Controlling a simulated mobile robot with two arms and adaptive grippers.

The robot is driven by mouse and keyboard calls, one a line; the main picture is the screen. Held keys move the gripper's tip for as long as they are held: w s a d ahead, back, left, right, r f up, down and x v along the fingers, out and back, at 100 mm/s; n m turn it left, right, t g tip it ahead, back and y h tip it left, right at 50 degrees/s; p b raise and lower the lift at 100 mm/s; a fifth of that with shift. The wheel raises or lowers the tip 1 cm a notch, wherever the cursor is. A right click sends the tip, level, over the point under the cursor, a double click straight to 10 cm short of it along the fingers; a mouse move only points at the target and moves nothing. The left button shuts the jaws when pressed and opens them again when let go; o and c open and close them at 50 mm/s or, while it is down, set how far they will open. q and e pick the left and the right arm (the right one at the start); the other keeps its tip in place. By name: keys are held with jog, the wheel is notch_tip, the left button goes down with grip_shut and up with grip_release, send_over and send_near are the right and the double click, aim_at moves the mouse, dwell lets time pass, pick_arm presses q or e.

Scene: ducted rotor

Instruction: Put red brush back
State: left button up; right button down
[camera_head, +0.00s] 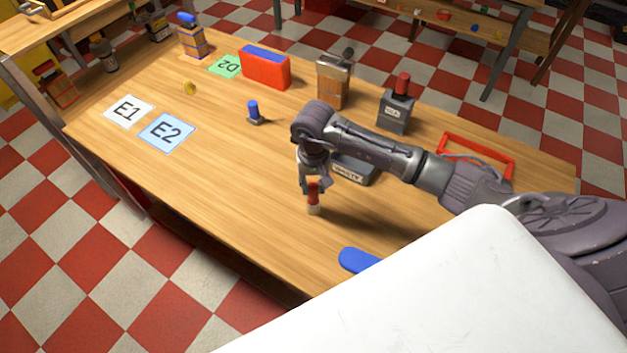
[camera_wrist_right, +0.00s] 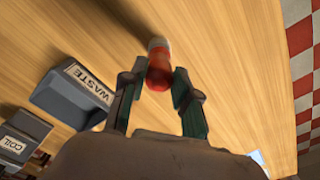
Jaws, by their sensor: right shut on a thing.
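The red brush (camera_head: 313,192), a short red handle with a pale lower end, stands roughly upright over the front middle of the table. My right gripper (camera_head: 312,182) is around its upper part and shut on it. In the right wrist view the red brush (camera_wrist_right: 158,68) sits between the two fingers of the right gripper (camera_wrist_right: 157,88), its pale end pointing toward the wood. I cannot tell whether that end touches the table. A wooden holder (camera_head: 333,88) with a dark-topped item in it stands at the back. My left gripper is not in view.
A grey WASTE tray (camera_head: 355,172) lies behind the brush, and a grey COIL box (camera_head: 394,113) with a red piece stands farther back. A red-and-blue box (camera_head: 265,70), blue-topped piece (camera_head: 254,114) and red frame (camera_head: 480,147) are around.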

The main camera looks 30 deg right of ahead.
jog(key=shift+f, duration=0.1)
jog(key=c, duration=0.9)
grip_release()
jog(key=shift+o, duration=0.2)
jog(key=shift+r, duration=0.2)
jog(key=shift+w+r, duration=0.1)
jog(key=shift+r, duration=0.1)
notch_tip(320, 180, up, 12)
jog(key=b, duration=0.4)
jog(key=shift+f, duration=0.25)
